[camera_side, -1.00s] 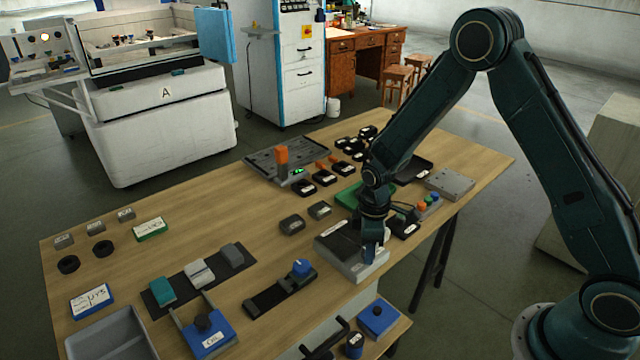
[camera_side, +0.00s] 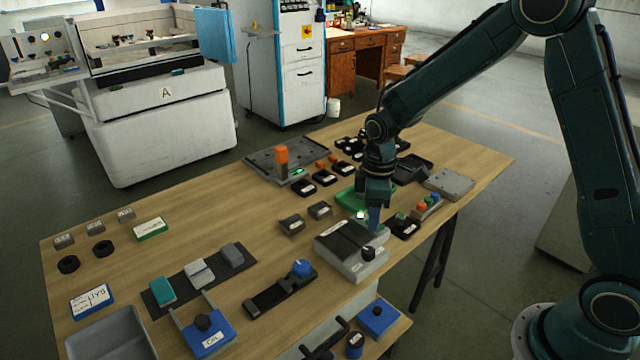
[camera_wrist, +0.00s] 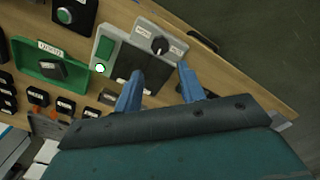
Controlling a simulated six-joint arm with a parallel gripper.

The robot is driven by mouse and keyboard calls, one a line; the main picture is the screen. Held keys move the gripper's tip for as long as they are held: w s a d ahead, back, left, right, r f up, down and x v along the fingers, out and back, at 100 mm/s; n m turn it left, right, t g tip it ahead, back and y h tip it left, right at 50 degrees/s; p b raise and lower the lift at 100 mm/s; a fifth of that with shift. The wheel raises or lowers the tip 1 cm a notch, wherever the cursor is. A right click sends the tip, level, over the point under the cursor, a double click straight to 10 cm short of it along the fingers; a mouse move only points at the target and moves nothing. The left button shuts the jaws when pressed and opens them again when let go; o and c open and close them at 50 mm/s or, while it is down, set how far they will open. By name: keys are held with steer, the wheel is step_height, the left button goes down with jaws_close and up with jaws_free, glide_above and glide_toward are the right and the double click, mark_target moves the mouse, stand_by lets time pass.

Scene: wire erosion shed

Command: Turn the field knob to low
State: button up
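A grey control box (camera_side: 352,262) stands near the front right edge of the table, with a dark panel on top and a black knob (camera_side: 368,254) at its right front. The wrist view shows this knob (camera_wrist: 160,45) upside down between two white labels, too small to read; I cannot tell for sure which way it points. A green-white lamp (camera_wrist: 100,69) glows on the box. My gripper (camera_side: 373,226) is above the back right part of the box, apart from the knob. In the wrist view its blue fingers (camera_wrist: 158,90) are spread with nothing between them.
A slider with a blue knob (camera_side: 301,268) is at front left. Bare wood lies between the left items.

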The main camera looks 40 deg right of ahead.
mark_target(369, 250)
steer(key=shift+r, duration=1.85)
steer(key=shift+m, duration=0.3)
steer(key=m, duration=1.4)
steer(key=shift+f, duration=0.15)
steer(key=shift+f, duration=6.8)
steer(key=c, duration=0.7)
